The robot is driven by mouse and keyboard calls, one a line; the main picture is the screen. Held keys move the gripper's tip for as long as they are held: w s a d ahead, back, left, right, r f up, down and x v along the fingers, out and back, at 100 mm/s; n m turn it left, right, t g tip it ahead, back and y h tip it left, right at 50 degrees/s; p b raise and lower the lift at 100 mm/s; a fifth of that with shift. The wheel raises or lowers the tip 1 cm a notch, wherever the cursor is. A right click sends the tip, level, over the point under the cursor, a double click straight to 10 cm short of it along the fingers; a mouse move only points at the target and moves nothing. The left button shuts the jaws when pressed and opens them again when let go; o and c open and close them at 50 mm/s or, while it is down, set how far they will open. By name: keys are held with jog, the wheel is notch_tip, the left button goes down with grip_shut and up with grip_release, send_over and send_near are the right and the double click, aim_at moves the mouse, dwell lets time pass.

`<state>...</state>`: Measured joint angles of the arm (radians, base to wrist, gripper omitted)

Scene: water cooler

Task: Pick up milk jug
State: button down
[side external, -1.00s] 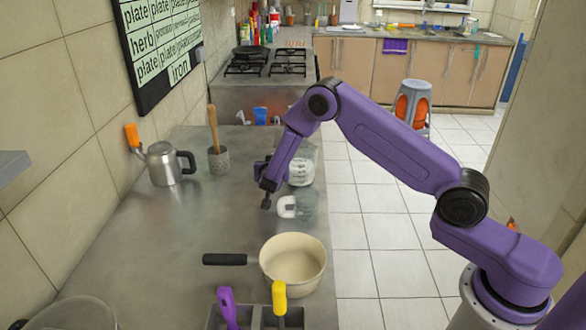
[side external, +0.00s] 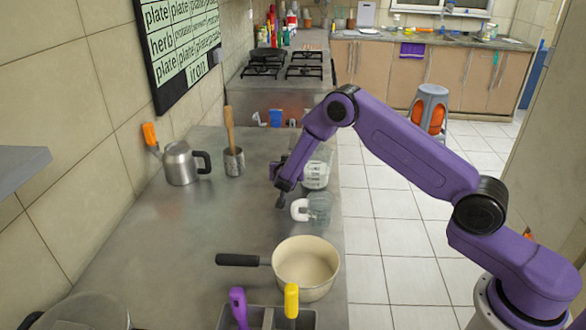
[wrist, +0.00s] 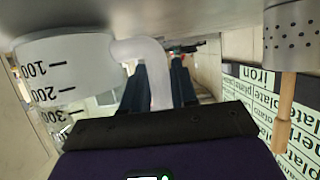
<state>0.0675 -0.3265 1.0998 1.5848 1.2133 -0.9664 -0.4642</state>
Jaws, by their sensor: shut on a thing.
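The milk jug (side external: 317,173) is a clear measuring jug with printed marks, standing upright on the grey counter near its right edge. In the wrist view the jug (wrist: 65,75) appears upside down at the left, with marks of 100, 200 and 300 and a pale handle (wrist: 158,85). My gripper (side external: 281,186) is at the left side of the jug. In the wrist view the dark blue fingers (wrist: 157,70) lie on either side of the handle, shut on it. My gripper partly hides the jug in the side view.
A clear cup with a white handle (side external: 300,210) stands just in front of the jug. A cream saucepan (side external: 306,265) and a utensil holder (side external: 256,318) are nearer. A steel pot (side external: 180,163) and a perforated holder (side external: 234,161) are at left. The left middle counter is clear.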

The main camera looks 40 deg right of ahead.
jog(key=shift+r, duration=0.4)
notch_tip(320, 180, up, 2)
jog(key=shift+r, duration=0.1)
jog(key=s+r, duration=0.9)
jog(key=s, duration=0.5)
jog(key=shift+a+r, duration=0.25)
jog(key=shift+r, duration=0.15)
dwell(0.7)
jog(key=w+a, duration=0.2)
jog(key=a, duration=0.5)
jog(key=w+a+f+m, duration=0.1)
jog(key=a, duration=0.6)
jog(key=shift+w+a+f+t+y, duration=0.15)
jog(key=shift+w+f+t+y, duration=0.15)
jog(key=shift+w+y, duration=0.1)
jog(key=shift+r, duration=0.1)
